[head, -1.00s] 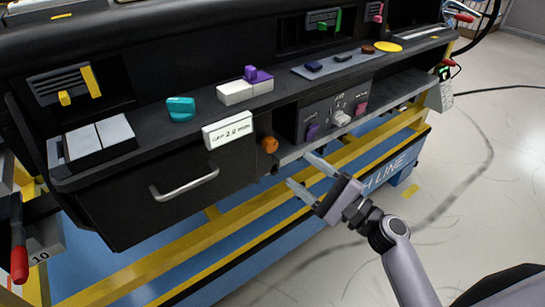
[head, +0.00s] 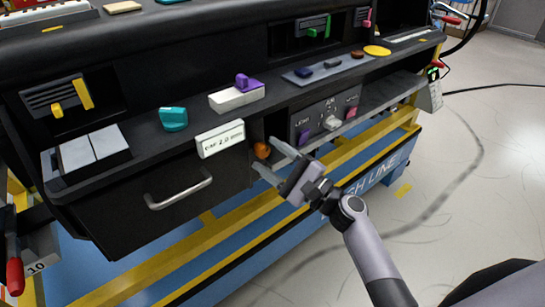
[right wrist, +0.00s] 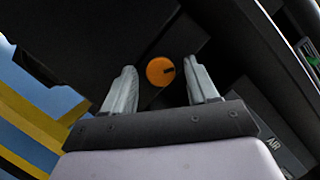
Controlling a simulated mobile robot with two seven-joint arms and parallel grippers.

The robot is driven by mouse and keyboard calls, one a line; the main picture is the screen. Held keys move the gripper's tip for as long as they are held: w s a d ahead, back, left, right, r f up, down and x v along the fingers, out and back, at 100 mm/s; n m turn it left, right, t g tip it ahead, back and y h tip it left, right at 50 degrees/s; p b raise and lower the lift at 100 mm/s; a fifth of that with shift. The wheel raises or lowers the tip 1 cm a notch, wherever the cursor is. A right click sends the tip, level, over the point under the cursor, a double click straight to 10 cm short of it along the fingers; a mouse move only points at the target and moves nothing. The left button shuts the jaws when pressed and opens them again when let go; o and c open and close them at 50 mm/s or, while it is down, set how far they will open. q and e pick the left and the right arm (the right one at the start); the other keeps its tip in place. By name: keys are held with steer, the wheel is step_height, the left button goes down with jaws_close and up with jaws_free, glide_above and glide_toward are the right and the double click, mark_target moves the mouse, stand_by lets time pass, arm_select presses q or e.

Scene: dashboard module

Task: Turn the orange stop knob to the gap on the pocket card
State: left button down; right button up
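The orange stop knob (head: 262,150) sits low on the dashboard's dark front, just right of the drawer. In the right wrist view the knob (right wrist: 160,71) is round, with a dark mark on its right side, and lies between the two fingertips. My right gripper (head: 265,156) is open around the knob's front; I cannot tell whether either finger touches it. It also shows in the right wrist view (right wrist: 164,82). The white pocket card (head: 220,138) reads "GAP 2.0 mm", partly blurred, above and left of the knob. My left gripper does not show.
A drawer with a silver handle (head: 180,190) is left of the knob. An AIR control panel (head: 328,119) with a white knob and purple and pink buttons is to the right. A teal knob (head: 173,119) and a white block with a purple top (head: 237,97) stand on the ledge.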

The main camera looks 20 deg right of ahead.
steer(key=c, duration=0.9)
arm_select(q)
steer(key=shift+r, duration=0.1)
arm_select(e)
steer(key=shift+o, duration=0.2)
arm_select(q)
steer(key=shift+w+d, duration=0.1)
arm_select(e)
steer(key=shift+n, duration=0.3)
steer(key=n+g+b, duration=0.1)
steer(key=n, duration=0.2)
steer(key=shift+d, duration=0.1)
steer(key=shift+n+g+b, duration=0.4)
steer(key=shift+n+g, duration=0.1)
steer(key=shift+n, duration=0.4)
steer(key=shift+r+n+g, duration=0.2)
steer(key=shift+n+g, duration=0.2)
steer(key=shift+n, duration=0.7)
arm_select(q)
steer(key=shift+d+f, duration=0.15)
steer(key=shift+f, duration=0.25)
arm_select(e)
steer(key=shift+n, duration=1)
